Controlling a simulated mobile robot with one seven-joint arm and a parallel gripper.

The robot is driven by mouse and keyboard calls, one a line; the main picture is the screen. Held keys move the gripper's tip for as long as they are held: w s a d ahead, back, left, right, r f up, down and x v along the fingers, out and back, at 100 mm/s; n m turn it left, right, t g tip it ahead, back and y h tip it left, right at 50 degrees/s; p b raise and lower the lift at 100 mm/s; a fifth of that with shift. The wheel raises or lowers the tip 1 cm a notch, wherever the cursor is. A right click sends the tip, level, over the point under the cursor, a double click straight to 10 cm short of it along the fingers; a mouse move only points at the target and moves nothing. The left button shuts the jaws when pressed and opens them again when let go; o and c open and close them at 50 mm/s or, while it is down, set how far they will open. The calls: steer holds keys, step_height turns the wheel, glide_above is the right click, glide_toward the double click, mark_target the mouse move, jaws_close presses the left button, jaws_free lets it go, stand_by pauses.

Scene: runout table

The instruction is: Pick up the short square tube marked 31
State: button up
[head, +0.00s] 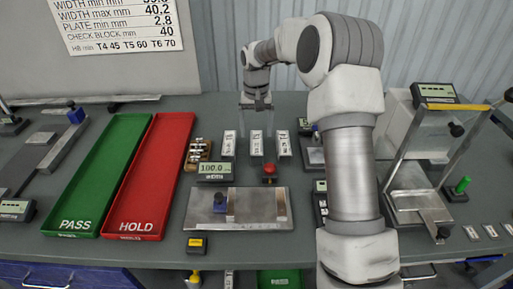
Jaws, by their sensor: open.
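Three short pale square tubes lie side by side near the back middle of the table: a left one (229,143), a middle one (256,144) and a right one (283,145). Each carries dark marking on top, too small to read, so I cannot tell which is marked 31. My gripper (256,121) is open and empty, pointing down at the back of this row. Its two thin fingers are on either side of the middle tube's line, beyond its far end. I cannot tell their exact height above the table.
A green PASS tray (112,165) and a red HOLD tray (160,170) lie empty at left. A wooden block rack (197,155), a digital display (215,171), a red button (269,170) and a metal gauge plate (258,205) surround the tubes. A framed gauge (412,200) stands right.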

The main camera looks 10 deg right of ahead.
mark_target(256, 142)
steer(key=f, duration=0.2)
steer(key=s+f, duration=0.1)
steer(key=f, duration=0.1)
steer(key=shift+a, duration=0.1)
steer(key=shift+f, duration=0.35)
jaws_close()
